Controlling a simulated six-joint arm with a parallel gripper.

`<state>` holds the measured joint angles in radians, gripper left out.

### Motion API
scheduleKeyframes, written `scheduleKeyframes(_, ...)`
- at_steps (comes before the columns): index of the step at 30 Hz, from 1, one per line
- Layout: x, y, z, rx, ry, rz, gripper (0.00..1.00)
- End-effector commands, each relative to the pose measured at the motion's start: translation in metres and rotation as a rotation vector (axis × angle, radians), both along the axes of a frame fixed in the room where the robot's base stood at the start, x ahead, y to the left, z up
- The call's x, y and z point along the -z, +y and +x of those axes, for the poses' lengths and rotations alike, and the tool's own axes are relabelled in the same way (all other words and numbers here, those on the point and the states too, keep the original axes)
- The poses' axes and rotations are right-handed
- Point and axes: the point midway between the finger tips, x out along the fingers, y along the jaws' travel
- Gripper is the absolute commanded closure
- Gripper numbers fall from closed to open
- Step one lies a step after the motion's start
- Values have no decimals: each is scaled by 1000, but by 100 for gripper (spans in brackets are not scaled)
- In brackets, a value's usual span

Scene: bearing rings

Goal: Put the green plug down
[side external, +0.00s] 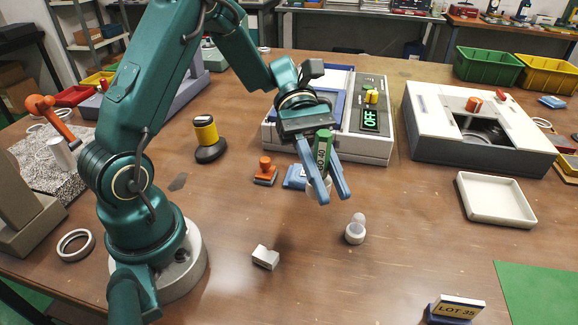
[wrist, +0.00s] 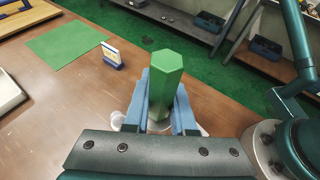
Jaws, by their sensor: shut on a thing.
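The plug stands nearly upright between the fingers. In the wrist view the plug (wrist: 165,75) shows its top face, between the fingertips of my gripper (wrist: 163,108). A pale rounded part shows behind the fingers at the plug's lower end; I cannot tell if it belongs to the plug.
A white tray (side external: 496,199), green mat (side external: 540,295) and LOT 35 sign (side external: 456,308) lie right. The front middle table is mostly clear.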

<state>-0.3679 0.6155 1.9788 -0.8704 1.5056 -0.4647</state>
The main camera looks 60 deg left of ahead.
Motion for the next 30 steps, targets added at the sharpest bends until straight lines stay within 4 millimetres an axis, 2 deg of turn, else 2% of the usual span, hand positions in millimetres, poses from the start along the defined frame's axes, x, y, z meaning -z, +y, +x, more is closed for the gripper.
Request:
scheduleKeyframes(5, -3, 30, 42, -201, -4, 10, 100)
scheduleKeyframes(10, -5, 85, 83, -461, -7, 7, 100)
scheduleKeyframes(15, -6, 138, 103, -657, -17, -2, 100)
scheduleKeyframes(18, -5, 157, 104, -714, -21, -5, 100)
scheduleKeyframes(21, -3, 164, 104, -738, -18, -7, 100)
scheduleKeyframes(23, 0, 161, 106, -743, -17, -9, 100)
scheduleKeyframes(30, 27, 118, 122, -736, -12, -8, 100)
